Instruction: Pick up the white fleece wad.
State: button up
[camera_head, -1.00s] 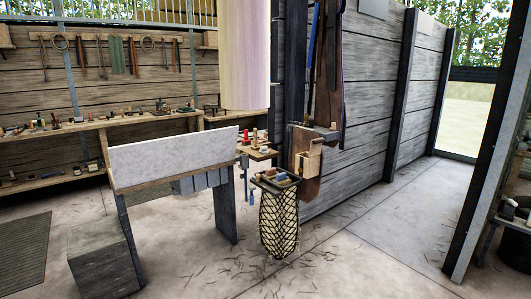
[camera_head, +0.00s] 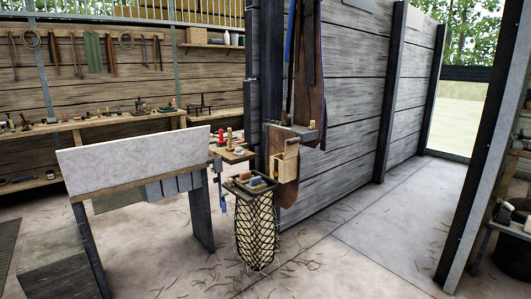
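I cannot make out the white fleece wad for certain. A small whitish lump (camera_head: 239,152) lies on the small wooden shelf (camera_head: 228,157) beside red-topped items, but it is too small to identify. Just in front, a dark tray (camera_head: 232,190) holds several small items, some tan and some blue, above a hanging net (camera_head: 256,232). My gripper is not in view.
A bench with a pale upright panel (camera_head: 135,150) stands left of the tray. A wooden box (camera_head: 285,166) hangs on the post to the right. A grey block (camera_head: 55,268) sits at lower left.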

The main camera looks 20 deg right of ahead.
aim_at(239, 151)
jog(key=i, duration=0.85)
